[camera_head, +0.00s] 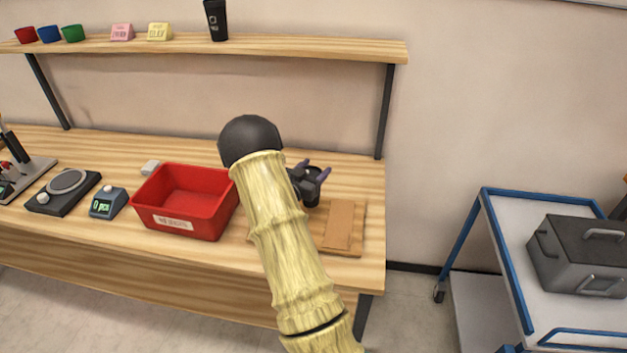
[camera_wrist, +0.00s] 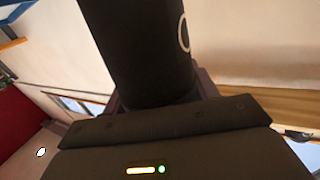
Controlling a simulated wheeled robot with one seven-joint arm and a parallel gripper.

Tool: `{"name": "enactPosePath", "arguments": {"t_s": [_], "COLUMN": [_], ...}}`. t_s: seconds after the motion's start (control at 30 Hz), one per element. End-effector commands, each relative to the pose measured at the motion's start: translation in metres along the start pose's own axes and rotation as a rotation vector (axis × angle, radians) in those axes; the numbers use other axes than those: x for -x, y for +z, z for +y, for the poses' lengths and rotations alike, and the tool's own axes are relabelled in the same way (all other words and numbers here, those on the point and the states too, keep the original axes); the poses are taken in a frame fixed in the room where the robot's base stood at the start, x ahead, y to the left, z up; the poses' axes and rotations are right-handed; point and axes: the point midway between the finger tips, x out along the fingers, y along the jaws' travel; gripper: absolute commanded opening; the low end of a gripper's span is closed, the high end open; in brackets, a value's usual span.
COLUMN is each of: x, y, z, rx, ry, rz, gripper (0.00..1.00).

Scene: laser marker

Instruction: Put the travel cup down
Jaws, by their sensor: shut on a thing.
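The travel cup (camera_wrist: 140,45) is black with a pale ring mark and fills the top of the wrist view. My gripper (camera_head: 311,173) is shut on it, with a finger on each side. In the head view the held cup (camera_head: 313,197) is a small dark shape at the gripper, mostly hidden by the gripper and my arm. It is over the right part of the wooden workbench (camera_head: 372,180), behind a wooden board. I cannot tell whether its base touches the bench.
A similar black cup (camera_head: 217,22) stands on the wall shelf (camera_head: 330,48). A red bin (camera_head: 165,215) is left of my arm. The wooden board (camera_head: 357,240) carries a brown piece (camera_head: 339,224). A blue-framed cart (camera_head: 500,235) with a grey box (camera_head: 580,257) stands at right.

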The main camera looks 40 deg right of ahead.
Motion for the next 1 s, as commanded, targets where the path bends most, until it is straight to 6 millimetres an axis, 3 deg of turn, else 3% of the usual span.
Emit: {"name": "enactPosePath", "arguments": {"t_s": [0.17,0.4,0.67,0.7,0.8,1.0], "x": [0.000,0.001,0.001,0.001,0.001,0.001], "y": [0.004,0.035,0.037,0.038,0.038,0.037], "z": [0.000,0.000,0.000,0.000,0.000,0.000], "rx": [0.002,0.003,0.001,0.001,0.001,0.001], "ry": [0.000,-0.001,-0.001,-0.001,-0.001,-0.001], "rz": [0.000,-0.001,0.000,-0.001,-0.001,-0.001], "gripper": [0.49,0.49,0.49,0.66,0.84,0.84]}}
